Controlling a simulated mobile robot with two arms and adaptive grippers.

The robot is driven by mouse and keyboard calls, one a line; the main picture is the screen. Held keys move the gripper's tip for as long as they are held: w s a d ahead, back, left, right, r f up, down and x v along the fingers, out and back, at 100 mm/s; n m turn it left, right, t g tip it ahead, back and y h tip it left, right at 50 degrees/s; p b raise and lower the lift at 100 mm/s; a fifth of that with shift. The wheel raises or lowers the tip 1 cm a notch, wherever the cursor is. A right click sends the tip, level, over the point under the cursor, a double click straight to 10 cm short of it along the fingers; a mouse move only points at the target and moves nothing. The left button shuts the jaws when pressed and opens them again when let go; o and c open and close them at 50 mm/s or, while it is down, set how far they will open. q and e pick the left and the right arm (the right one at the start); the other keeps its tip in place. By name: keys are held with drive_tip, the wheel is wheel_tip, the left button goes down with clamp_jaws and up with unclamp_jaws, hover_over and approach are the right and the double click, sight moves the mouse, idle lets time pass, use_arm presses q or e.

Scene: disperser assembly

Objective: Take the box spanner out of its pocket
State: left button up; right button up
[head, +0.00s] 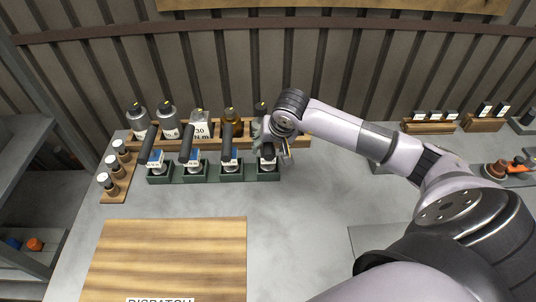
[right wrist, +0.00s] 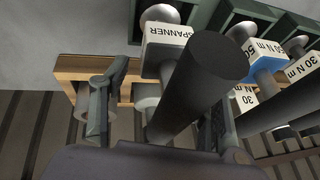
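The box spanner stands in the rightmost pocket of the green rack (head: 158,179). Its black handle (head: 267,151) shows just below my right gripper (head: 272,136) in the head view. In the right wrist view its white label (right wrist: 168,33) reads SPANNER, and its thick black handle (right wrist: 200,80) points toward the camera. My right gripper (right wrist: 165,95) has its fingers spread to either side of the handle. A clear gap shows on the left finger's side; whether the right finger touches the handle is hidden. My left gripper is in neither view.
Several torque drivers with black handles, such as one labelled 50 N m (right wrist: 265,65), stand in neighbouring pockets. Behind them bottles (head: 168,120) stand on a wooden rack (head: 300,142). A wooden board (head: 165,255) lies in front. The grey table (head: 300,225) is clear around its middle.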

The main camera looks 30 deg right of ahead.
clamp_jaws()
drive_tip(key=shift+r, duration=0.1)
idle(0.4)
